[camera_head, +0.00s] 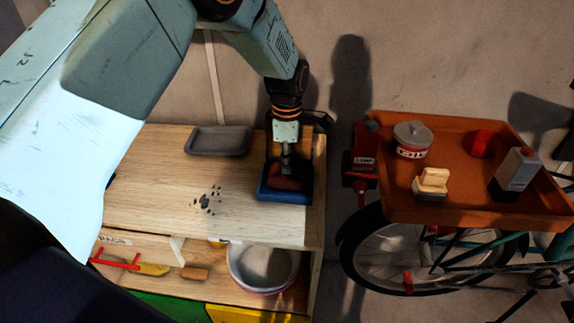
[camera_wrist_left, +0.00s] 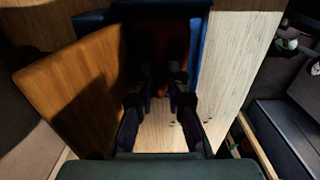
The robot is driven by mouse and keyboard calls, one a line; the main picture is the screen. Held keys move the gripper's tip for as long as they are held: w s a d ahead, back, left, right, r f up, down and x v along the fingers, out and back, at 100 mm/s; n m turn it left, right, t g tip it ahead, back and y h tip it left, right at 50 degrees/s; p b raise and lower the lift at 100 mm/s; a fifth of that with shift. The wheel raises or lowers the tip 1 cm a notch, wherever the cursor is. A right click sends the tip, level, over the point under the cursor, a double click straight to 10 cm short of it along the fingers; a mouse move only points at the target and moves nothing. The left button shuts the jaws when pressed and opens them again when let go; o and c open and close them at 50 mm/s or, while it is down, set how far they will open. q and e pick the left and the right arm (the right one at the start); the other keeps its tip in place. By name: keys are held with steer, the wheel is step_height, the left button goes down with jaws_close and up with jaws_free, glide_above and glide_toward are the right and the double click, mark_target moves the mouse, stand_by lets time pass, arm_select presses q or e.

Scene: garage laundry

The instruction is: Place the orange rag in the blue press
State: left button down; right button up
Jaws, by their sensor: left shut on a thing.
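The blue press (camera_head: 285,196) stands on the right end of the wooden workbench. Part of its blue side also shows in the wrist view (camera_wrist_left: 197,42). My left gripper (camera_head: 287,165) reaches straight down into the press from above. The orange rag (camera_head: 287,183) shows as a dark orange-brown patch inside the press, at the fingertips. In the wrist view the left gripper's fingers (camera_wrist_left: 163,85) close around the dim orange rag (camera_wrist_left: 172,45). Shadow and the gripper hide much of the rag. My right gripper is not in view.
A grey tray (camera_head: 218,141) lies at the back of the bench (camera_head: 150,190). A shelf below holds a white bucket (camera_head: 264,268). A red-orange cart tray (camera_head: 450,205) with a can, brush and bottle stands to the right, above a bicycle wheel.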

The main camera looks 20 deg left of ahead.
arm_select(q)
steer(key=shift+s+f, duration=0.1)
steer(key=shift+f, duration=0.5)
steer(key=shift+f, duration=0.1)
steer(key=c, duration=1.6)
jaws_free()
step_height(320, 180, up, 12)
steer(key=shift+r+p, duration=0.15)
steer(key=shift+p, duration=0.5)
